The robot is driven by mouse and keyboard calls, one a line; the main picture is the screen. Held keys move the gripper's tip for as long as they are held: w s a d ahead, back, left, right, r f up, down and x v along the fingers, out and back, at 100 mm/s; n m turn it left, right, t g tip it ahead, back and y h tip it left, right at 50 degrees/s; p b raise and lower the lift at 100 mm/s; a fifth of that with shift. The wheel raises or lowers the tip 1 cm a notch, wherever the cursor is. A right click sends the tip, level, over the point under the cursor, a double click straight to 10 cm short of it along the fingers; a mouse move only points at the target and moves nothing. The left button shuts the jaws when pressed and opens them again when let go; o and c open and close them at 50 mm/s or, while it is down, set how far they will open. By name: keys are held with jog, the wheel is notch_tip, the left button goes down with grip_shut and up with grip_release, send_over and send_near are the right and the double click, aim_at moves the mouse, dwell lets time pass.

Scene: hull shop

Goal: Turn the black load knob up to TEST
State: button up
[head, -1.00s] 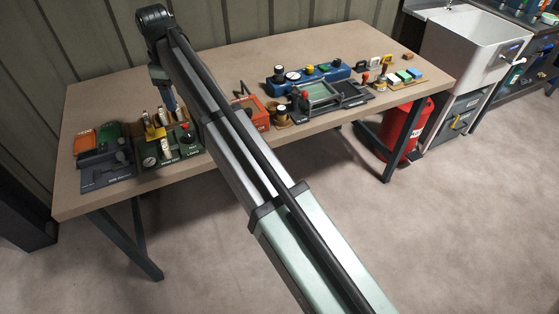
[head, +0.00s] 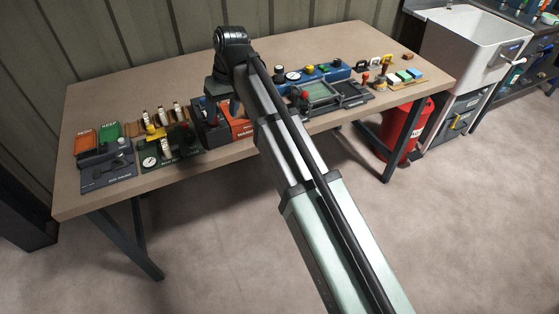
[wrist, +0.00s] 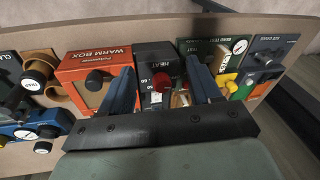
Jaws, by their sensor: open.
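A dark knob (head: 184,134) stands on the right side of a dark green panel (head: 160,160), which also has a round gauge; I take it for the black load knob. My gripper (head: 223,112) is open and empty, to the right of this panel. In the wrist view my gripper (wrist: 161,66) has its two blue fingers spread over a black box marked HEAT (wrist: 153,54), with a red knob (wrist: 161,82) between them.
The orange warm box (wrist: 95,65) is close beside my left-hand finger. White-topped and yellow pieces (head: 161,115) stand just behind the green panel. A grey panel (head: 108,178) with orange and green blocks lies further left. The table's front left strip (head: 80,203) is bare.

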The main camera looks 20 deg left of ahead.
aim_at(189, 134)
jog(key=w+d+f+m, duration=0.2)
jog(key=d+f, duration=0.5)
jog(key=f, duration=0.3)
jog(key=w+d+f+m+h, duration=0.1)
jog(key=w+d+f+m, duration=0.1)
jog(key=d+f, duration=0.6)
jog(key=shift+w+f+g, duration=0.25)
jog(key=shift+f+g, duration=0.05)
jog(key=shift+f, duration=0.8)
jog(key=shift+a, duration=0.15)
jog(key=c, duration=0.3)
jog(key=s+a+r, duration=0.1)
jog(key=a+r, duration=0.3)
jog(key=s+a+r+n, duration=0.1)
jog(key=s+a+r, duration=0.1)
jog(key=a+r, duration=0.2)
jog(key=s+a+r+n+t+y, duration=0.1)
jog(key=a+r, duration=0.4)
jog(key=a, duration=0.1)
jog(key=shift+s, duration=0.15)
jog(key=a+r+n+y, duration=0.2)
jog(key=a+r+n, duration=0.65)
jog(key=n, duration=0.35)
jog(key=x, duration=0.8)
jog(key=s+x, duration=0.1)
jog(key=x, duration=0.3)
jog(key=shift+f, duration=0.35)
